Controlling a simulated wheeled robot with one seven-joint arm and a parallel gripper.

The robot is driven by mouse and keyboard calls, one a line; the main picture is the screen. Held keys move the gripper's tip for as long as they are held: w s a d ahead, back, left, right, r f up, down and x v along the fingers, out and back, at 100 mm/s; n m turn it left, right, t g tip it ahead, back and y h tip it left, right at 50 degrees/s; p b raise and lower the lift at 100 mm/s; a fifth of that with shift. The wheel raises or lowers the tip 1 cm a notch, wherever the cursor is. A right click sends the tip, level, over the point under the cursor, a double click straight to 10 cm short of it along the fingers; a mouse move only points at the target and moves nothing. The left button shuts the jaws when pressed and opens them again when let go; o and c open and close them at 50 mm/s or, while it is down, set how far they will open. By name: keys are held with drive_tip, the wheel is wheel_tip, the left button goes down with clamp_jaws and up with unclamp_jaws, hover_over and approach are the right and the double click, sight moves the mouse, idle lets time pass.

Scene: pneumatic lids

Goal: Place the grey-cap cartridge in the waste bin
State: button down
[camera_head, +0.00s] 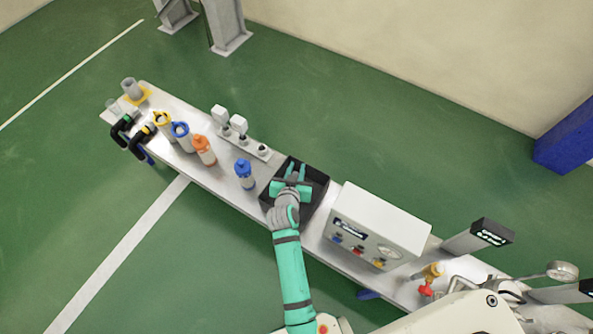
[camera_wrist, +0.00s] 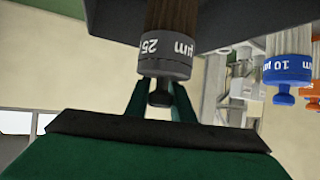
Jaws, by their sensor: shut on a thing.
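The grey-cap cartridge (camera_wrist: 168,66) shows in the wrist view, with a dark cap marked 25 µm, a small knob and a brown ribbed body. My gripper (camera_wrist: 160,92) is shut on the cap's knob. In the head view my gripper (camera_head: 292,172) is over the black open bin (camera_head: 320,191) on the bench, and the cartridge is hidden there. Dark walls (camera_wrist: 235,30), apparently the bin's, flank the cartridge body in the wrist view. I cannot tell whether the cartridge touches the bin floor.
A white fixture (camera_head: 240,130) stands behind. A white box with knobs (camera_head: 378,225) stands close right of the bin.

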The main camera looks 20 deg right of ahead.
drive_tip(key=shift+f, duration=0.75)
drive_tip(key=c, duration=1.5)
unclamp_jaws()
drive_tip(key=shift+c, duration=0.2)
